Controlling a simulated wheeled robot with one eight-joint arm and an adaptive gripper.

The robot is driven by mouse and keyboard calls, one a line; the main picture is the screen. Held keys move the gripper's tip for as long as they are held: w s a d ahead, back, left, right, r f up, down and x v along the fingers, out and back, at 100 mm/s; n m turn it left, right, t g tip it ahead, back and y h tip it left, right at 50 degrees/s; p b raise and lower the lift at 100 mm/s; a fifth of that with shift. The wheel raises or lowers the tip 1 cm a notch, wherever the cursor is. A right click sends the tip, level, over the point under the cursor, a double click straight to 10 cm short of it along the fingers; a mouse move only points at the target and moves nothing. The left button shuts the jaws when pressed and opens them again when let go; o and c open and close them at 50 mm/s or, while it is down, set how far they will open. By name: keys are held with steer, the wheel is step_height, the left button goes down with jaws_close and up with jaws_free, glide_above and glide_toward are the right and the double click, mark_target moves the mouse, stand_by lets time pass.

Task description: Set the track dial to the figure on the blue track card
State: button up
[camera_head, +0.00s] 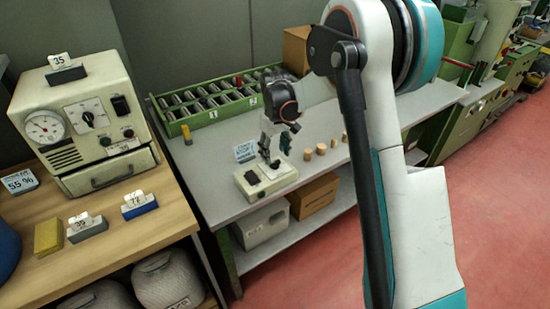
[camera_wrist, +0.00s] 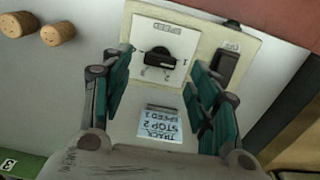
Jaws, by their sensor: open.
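The track dial (camera_wrist: 158,60) is a black knob on a white plate marked SPEED, seen upside down in the wrist view. Its bar lies roughly crosswise, one end near the 1; which end points is unclear. The figures 2 and 3 show beside it. It sits on a small cream control box (camera_head: 252,189). The blue track card (camera_wrist: 160,125) appears upside down and reads TRACK, STOP 2, SPEED 1; it also shows in the head view (camera_head: 244,151). My gripper (camera_wrist: 158,88) is open and empty above the box, its fingers either side of the dial's line. In the head view it (camera_head: 275,148) hangs over the box.
A black OFF switch (camera_wrist: 227,67) is beside the dial. Several corks (camera_head: 320,148) stand right of the box. A green rack (camera_head: 205,115) stands behind. A dial machine (camera_head: 82,122) and small cards are on the wooden table (camera_head: 150,231) at left.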

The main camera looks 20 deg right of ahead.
mark_target(275, 162)
step_height(275, 162, up, 8)
steer(key=shift+r, duration=0.2)
stand_by(0.3)
steer(key=s+r+m+t, duration=0.2)
steer(key=s+r+t, duration=0.1)
steer(key=s+r, duration=1.05)
steer(key=s+f+m+t, duration=0.1)
steer(key=s+f+t, duration=0.1)
steer(key=s, duration=0.8)
steer(key=s+f+t, duration=0.2)
steer(key=s, duration=0.8)
steer(key=shift+m, duration=0.4)
